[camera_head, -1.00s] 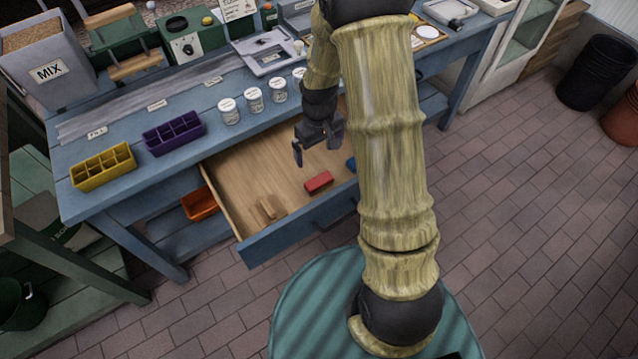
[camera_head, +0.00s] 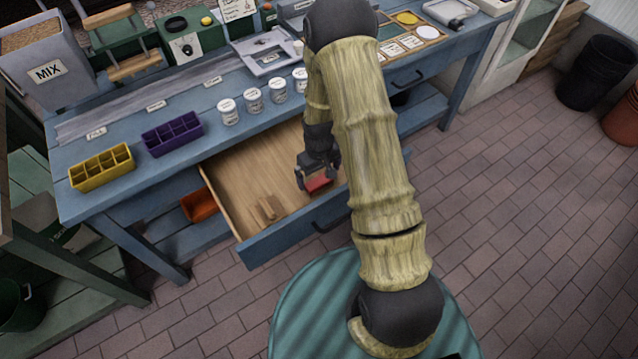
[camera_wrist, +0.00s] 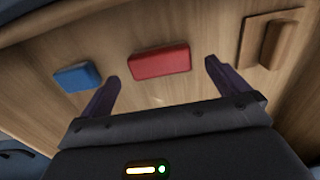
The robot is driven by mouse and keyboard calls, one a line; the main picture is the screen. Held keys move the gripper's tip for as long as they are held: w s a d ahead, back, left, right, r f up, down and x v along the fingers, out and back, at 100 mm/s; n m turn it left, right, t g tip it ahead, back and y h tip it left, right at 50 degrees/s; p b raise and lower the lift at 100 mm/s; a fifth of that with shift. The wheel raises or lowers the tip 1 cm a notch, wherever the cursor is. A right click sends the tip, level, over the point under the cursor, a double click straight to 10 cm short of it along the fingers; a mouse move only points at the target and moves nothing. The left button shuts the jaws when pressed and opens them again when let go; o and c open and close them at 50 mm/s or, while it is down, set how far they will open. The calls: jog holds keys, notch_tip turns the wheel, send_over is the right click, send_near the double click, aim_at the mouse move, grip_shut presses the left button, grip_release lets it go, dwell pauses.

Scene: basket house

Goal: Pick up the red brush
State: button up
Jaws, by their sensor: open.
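The red brush (camera_head: 318,184) is a small red block lying on the floor of the open wooden drawer (camera_head: 235,185). In the wrist view the red brush (camera_wrist: 160,62) lies ahead of my fingertips, between their lines and apart from both. My gripper (camera_head: 317,182) is over the drawer, just above the brush, and partly hides it in the head view. In the wrist view my gripper (camera_wrist: 162,80) has its two dark fingers spread wide with nothing between them.
A blue block (camera_wrist: 77,76) lies left of the brush in the wrist view. A wooden piece with a raised handle (camera_head: 268,209) lies near the drawer's front left. The blue drawer front (camera_head: 290,228) borders the drawer. White jars (camera_head: 253,100) stand on the bench above.

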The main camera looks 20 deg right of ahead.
aim_at(319, 181)
jog(key=shift+f, duration=0.1)
jog(key=shift+w+f, duration=0.2)
jog(key=shift+f, duration=2.3)
jog(key=c, duration=0.9)
